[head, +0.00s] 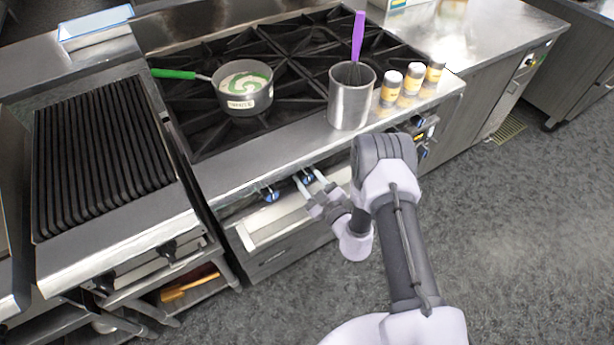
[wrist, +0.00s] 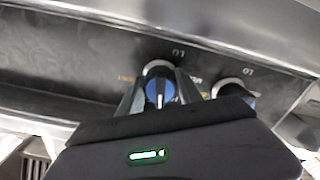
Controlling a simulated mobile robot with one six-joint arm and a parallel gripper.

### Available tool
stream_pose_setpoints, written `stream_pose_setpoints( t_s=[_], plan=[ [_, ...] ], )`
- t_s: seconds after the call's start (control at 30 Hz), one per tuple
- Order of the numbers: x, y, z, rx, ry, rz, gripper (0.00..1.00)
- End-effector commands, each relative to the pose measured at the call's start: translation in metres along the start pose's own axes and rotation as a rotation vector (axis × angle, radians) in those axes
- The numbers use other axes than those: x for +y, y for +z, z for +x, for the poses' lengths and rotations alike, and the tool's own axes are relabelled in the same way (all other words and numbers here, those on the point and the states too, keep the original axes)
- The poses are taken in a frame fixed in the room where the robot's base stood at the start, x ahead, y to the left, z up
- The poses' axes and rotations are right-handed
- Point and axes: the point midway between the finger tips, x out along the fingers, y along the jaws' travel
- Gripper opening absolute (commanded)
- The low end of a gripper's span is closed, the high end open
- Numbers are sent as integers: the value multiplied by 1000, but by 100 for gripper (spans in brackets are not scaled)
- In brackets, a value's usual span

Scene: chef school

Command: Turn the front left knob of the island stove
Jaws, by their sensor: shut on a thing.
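The island stove (head: 235,172) has a row of blue-faced knobs on its front panel. My gripper (head: 309,179) reaches that panel, with its two fingers on either side of the second visible knob from the left (head: 308,180). In the wrist view my gripper (wrist: 160,92) is shut on this knob (wrist: 159,89), whose white pointer line runs about up and down in the picture. The leftmost knob (head: 270,195) is free beside it and shows at the right in the wrist view (wrist: 236,92), partly hidden by my gripper's body.
A pot with a green handle (head: 243,88) stands on the burners. A metal canister (head: 350,100) with a purple-handled whisk and several shakers (head: 411,80) stand on the stove's front ledge. A grill (head: 100,150) adjoins on the left. The floor (head: 520,230) at the right is clear.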

Motion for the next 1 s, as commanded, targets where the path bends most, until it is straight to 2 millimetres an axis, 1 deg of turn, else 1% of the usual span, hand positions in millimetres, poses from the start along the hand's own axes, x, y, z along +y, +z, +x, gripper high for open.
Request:
stream_pose_setpoints(
  t_s=[0.2,0.4,0.97,1.0],
  plan=[
    [-1,0,0,-1,-1,118,1],
    [-1,0,0,-1,-1,184,1],
    [-1,0,0,-1,-1,215,1],
    [-1,0,0,-1,-1,215,44]
  ],
)
